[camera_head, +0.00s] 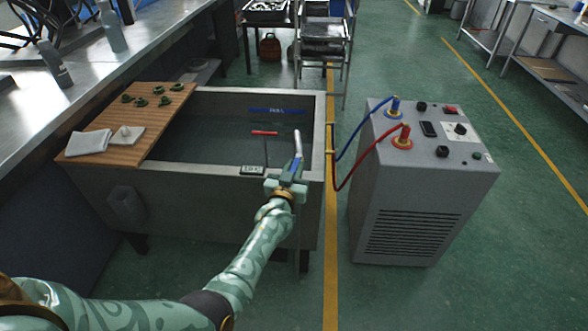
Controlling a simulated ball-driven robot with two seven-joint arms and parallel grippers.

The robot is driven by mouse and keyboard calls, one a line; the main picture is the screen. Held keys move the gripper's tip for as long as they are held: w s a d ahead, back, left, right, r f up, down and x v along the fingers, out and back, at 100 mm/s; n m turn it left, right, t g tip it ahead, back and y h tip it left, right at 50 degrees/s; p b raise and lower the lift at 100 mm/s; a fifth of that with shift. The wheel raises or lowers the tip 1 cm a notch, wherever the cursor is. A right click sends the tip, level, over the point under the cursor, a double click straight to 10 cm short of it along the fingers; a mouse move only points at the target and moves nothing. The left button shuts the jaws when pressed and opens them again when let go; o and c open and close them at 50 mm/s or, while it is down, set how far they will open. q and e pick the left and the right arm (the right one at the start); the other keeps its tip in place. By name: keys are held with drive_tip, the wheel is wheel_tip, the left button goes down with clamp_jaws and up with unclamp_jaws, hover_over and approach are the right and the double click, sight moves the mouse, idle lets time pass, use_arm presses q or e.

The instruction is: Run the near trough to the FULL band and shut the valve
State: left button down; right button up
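The near trough (222,183) is a grey rectangular tank with a dull grey-green interior. A blue band (277,111) with small, unclear lettering marks its far inner wall. The exact liquid level is hard to tell. A red-handled valve (265,133) on a thin stem stands by the near wall, above a small label plate (252,170). My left gripper (291,172) is at the trough's near right corner, right of the red handle and apart from it. A pale metal tube (298,144) rises just beyond it. Whether the fingers hold anything is unclear. My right gripper is out of view.
A wooden board (130,142) across the trough's left end bears green rings (140,100), a folded cloth (89,142) and a white block. A grey machine (425,190) with red and blue cables stands to the right. Open floor lies between it and the trough.

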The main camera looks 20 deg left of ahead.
use_arm(q)
drive_tip(key=c, duration=1.4)
unclamp_jaws()
drive_tip(key=shift+o, duration=0.6)
drive_tip(key=s+d+p, duration=0.2)
drive_tip(key=s+p, duration=0.5)
drive_tip(key=s, duration=0.4)
drive_tip(key=shift+s, duration=0.4)
drive_tip(key=shift+d, duration=0.1)
